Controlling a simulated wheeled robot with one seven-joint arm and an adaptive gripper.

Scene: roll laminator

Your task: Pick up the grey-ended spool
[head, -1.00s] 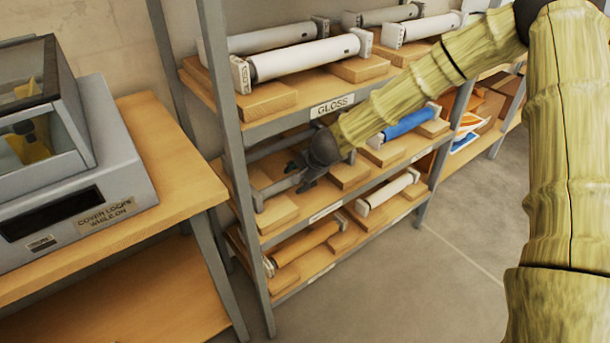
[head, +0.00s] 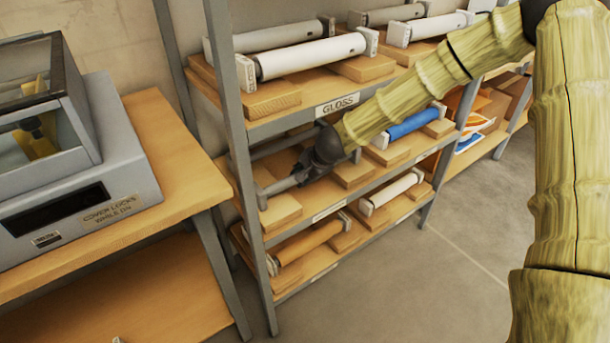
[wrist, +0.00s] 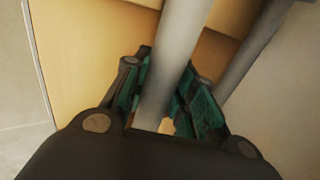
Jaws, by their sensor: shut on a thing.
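The grey-ended spool (head: 279,186) is a grey tube with a grey end block, on the middle shelf level just right of the front left post. My gripper (head: 301,176) reaches in from the right and is shut on its tube. In the wrist view the tube (wrist: 177,50) runs between the green-padded fingers of my gripper (wrist: 167,95). The spool's far end is hidden behind my gripper and arm. I cannot tell whether the spool still touches its wooden supports.
A second grey tube (wrist: 252,50) lies close beside the held one. A blue spool (head: 412,124) sits to the right on the same level. The upper shelf board (head: 290,118) is close above my gripper. A bench with a grey laminator (head: 118,160) stands left. The floor in front is clear.

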